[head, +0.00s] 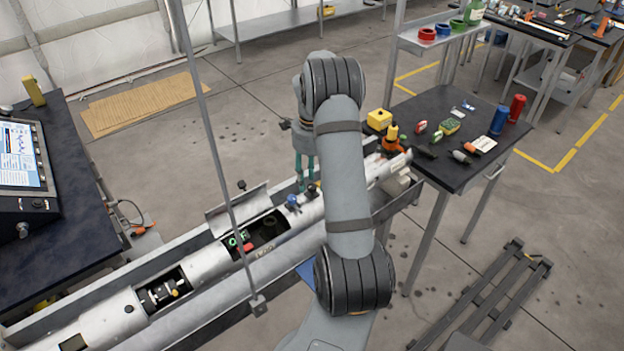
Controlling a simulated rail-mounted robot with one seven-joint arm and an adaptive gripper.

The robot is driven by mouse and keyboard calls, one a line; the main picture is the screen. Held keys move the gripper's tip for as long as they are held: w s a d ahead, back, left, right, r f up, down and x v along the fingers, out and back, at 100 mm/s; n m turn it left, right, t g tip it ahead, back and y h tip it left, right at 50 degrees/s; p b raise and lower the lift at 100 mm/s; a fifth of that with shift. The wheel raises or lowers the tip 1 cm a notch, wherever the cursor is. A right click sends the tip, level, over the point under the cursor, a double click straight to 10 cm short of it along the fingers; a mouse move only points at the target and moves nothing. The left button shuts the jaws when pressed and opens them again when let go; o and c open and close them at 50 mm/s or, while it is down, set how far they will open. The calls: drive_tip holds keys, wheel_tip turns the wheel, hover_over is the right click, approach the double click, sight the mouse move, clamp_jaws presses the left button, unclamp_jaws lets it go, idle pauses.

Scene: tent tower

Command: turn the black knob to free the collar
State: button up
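A silver tube (205,267) lies in a long grey trough and runs from lower left to upper right. A small dark knob (312,189) stands on top of the tube, beside a blue knob (292,201). My gripper (306,184) points down just above the dark knob, its teal fingers close to it. I cannot tell whether they touch it, or how far they are closed. Another small black knob (241,185) sits at the raised hatch. I cannot make out the collar clearly; my arm hides part of the tube.
The hatch cover (236,208) stands open beside an opening with green and red parts. A dark table (465,178) at right holds bottles and small tools. A console (25,165) stands at left. A thin grey pole (207,125) rises in front of the tube.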

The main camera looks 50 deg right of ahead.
drive_tip(key=shift+f, duration=0.5)
clamp_jaws()
idle(0.3)
